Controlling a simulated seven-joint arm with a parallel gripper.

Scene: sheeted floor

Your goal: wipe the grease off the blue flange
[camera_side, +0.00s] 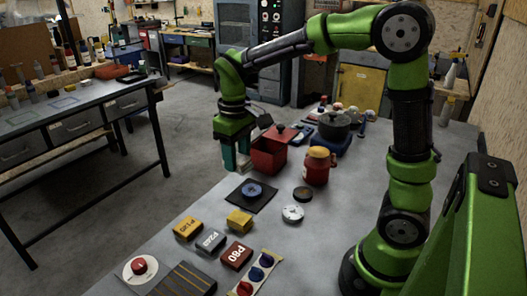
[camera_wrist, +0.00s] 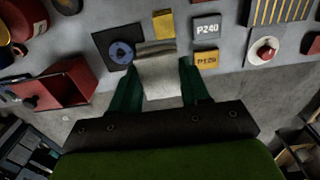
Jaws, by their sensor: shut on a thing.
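The blue flange (camera_side: 252,190) lies flat on a dark square mat (camera_side: 264,203) in the side view. The flange also shows in the wrist view (camera_wrist: 121,54), just left of the held piece. Grease on it cannot be made out at this size. My gripper (camera_side: 237,168) points down above and to the left of the mat in the side view, apart from it. In the wrist view my green fingers (camera_wrist: 163,85) are shut on a pale grey, cloth-like piece (camera_wrist: 162,78). The piece's far end appears beside the flange; contact cannot be told.
A red open box (camera_side: 268,158) stands close right of my gripper. Labelled blocks (camera_side: 188,228), a yellow block (camera_side: 239,220) and a white disc (camera_side: 293,213) lie nearer the front.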

